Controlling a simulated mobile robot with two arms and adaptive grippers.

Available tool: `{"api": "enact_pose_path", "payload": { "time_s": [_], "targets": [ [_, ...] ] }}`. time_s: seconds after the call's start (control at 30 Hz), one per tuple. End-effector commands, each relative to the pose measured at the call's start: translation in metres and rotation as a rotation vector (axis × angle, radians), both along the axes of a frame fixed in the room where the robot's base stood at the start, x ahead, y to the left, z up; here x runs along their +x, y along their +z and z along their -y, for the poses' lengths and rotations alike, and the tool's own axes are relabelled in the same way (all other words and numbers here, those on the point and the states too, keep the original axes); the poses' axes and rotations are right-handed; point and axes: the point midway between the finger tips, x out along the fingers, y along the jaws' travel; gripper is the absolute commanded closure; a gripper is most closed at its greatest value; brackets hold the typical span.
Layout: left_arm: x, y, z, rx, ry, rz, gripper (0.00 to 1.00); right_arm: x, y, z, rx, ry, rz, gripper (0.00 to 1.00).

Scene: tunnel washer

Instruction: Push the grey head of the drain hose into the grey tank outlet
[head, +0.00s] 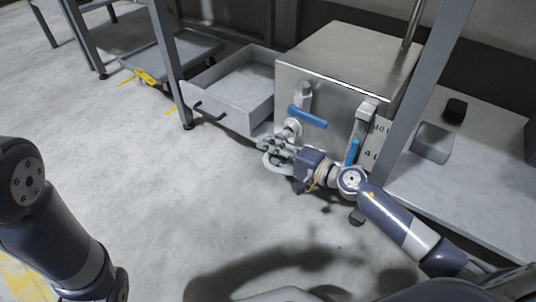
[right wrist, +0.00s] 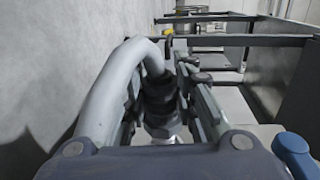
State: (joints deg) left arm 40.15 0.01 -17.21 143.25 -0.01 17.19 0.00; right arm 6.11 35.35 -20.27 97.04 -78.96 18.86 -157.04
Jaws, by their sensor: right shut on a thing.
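The steel tank (head: 325,85) stands at the upper middle of the head view. Its grey outlet (head: 292,127) is low on the front, left of a blue lever. My right gripper (head: 277,147) is shut on the drain hose, close in front of the outlet. The pale grey hose (right wrist: 112,88) curves round the left finger in the right wrist view. Its dark ribbed end (right wrist: 160,97) sits between the fingers, with a bright metallic part below it. Fingers hide the meeting of hose head and outlet, so I cannot tell whether they touch. My left gripper is out of view.
Two blue levers, one horizontal (head: 307,117) and one upright (head: 352,152), sit on the tank front close to my right arm. An open grey drawer (head: 228,112) adjoins the tank on the left. A frame post (head: 425,90) stands at right. Floor in front is clear.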

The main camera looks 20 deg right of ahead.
Motion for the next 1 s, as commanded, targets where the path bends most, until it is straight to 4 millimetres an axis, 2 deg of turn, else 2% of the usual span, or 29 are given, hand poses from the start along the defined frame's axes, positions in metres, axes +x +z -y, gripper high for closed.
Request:
{"api": "enact_pose_path", "payload": {
  "time_s": [0.57,1.0],
  "targets": [
    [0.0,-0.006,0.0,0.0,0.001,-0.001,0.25,0.001,0.001,0.003,0.001,-0.001,0.001,1.0],
    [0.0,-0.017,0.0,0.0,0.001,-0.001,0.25,0.012,0.001,0.016,0.001,0.0,0.0,1.0]
  ]
}}
